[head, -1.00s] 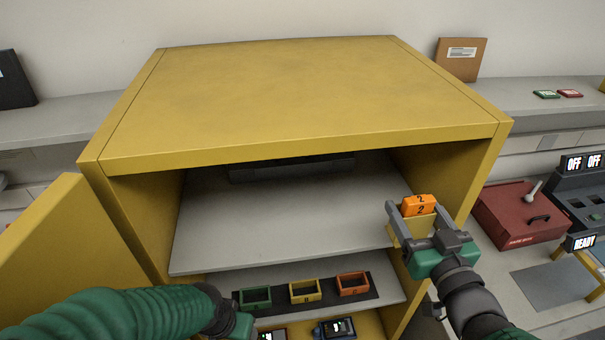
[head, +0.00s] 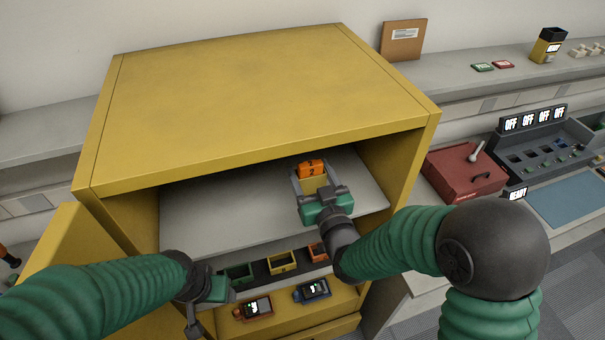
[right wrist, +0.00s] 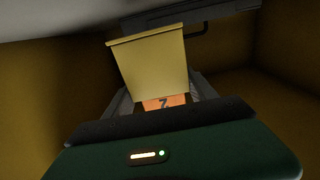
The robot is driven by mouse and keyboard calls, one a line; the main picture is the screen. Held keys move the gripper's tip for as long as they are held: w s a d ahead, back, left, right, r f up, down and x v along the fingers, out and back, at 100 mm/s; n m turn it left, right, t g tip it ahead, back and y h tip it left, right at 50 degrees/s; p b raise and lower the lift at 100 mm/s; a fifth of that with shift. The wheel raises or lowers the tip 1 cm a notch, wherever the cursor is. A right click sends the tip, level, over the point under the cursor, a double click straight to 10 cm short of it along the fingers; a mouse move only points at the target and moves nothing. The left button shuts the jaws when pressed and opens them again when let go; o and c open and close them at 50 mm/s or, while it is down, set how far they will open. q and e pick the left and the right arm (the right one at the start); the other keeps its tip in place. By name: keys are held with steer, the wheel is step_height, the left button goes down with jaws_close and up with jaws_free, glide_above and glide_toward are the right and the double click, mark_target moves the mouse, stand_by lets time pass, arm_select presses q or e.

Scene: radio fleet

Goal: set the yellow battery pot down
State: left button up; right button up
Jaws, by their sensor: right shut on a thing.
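My right gripper (head: 312,182) is shut on the yellow battery pot (head: 316,186), at the open front of the yellow cabinet, over the right part of its grey upper shelf (head: 235,200). An orange block with a dark number (head: 311,167) shows at the pot in the head view. In the right wrist view the pot (right wrist: 152,65) looks tilted, with the orange numbered face below it. Whether the pot touches the shelf I cannot tell. My left gripper (head: 207,303) is low at the cabinet's front left; its jaws are not clear.
The yellow cabinet (head: 260,85) has a roof above the shelf and side walls. Below, a dark strip holds a green (head: 238,274), a yellow (head: 282,262) and an orange frame (head: 318,251). A red box (head: 465,175) stands right, outside. The upper shelf's left is clear.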

steer(key=shift+w+a+f, duration=0.1)
steer(key=shift+w+a, duration=0.45)
steer(key=shift+a, duration=0.25)
steer(key=shift+w+a+f+p, duration=0.1)
steer(key=shift+w+f+p, duration=0.05)
steer(key=shift+f+p, duration=0.15)
steer(key=shift+d+f+p, duration=0.2)
steer(key=shift+f+p, duration=0.3)
steer(key=shift+f, duration=0.95)
steer(key=shift+f, duration=0.1)
steer(key=o, duration=1.5)
steer(key=shift+a, duration=0.1)
